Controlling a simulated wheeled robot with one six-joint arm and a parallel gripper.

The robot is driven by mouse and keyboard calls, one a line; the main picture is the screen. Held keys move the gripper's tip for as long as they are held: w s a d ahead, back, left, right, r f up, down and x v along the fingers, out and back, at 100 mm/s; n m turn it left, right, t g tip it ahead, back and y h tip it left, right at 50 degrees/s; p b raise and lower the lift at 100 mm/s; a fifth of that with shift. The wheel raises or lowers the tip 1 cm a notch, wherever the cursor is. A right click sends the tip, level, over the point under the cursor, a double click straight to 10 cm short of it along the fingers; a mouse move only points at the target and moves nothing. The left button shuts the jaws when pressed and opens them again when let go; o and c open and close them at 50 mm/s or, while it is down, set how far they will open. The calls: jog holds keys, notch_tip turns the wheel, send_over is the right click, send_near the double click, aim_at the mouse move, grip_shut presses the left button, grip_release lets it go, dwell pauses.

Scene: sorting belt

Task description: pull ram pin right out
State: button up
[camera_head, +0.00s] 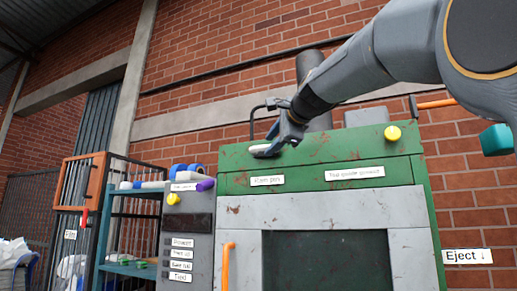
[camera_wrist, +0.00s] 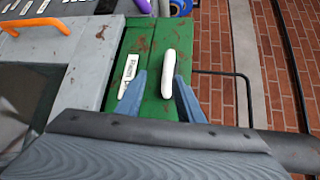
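A white rounded bar, which looks like the ram pin (camera_wrist: 168,72), is on the top of the green machine (camera_wrist: 143,42), beside a white label. In the head view the white bar (camera_head: 262,150) shows at the machine's top left edge, above the label "Ram pin" (camera_head: 267,180). My gripper (camera_head: 280,139) is down at this edge. In the wrist view its two blue fingers (camera_wrist: 160,76) are apart, one on each side of the bar. A gap shows at the left finger; the right finger is close, and I cannot tell if it touches. The pin's lower part is hidden.
A black bent rail (camera_head: 253,118) stands just behind the bar. A grey control panel (camera_head: 187,235) with a purple knob stands left, near a blue shelf (camera_head: 125,215).

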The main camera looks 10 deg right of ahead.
aim_at(263, 147)
jog(key=shift+w+r, duration=0.6)
jog(key=shift+r, duration=0.1)
jog(key=p+x, duration=0.1)
jog(key=x, duration=0.1)
jog(key=p+x, duration=0.1)
jog(key=x, duration=0.4)
jog(key=shift+s+a+p, duration=0.1)
jog(key=shift+a+p, duration=0.15)
jog(key=shift+p, duration=0.15)
grip_shut()
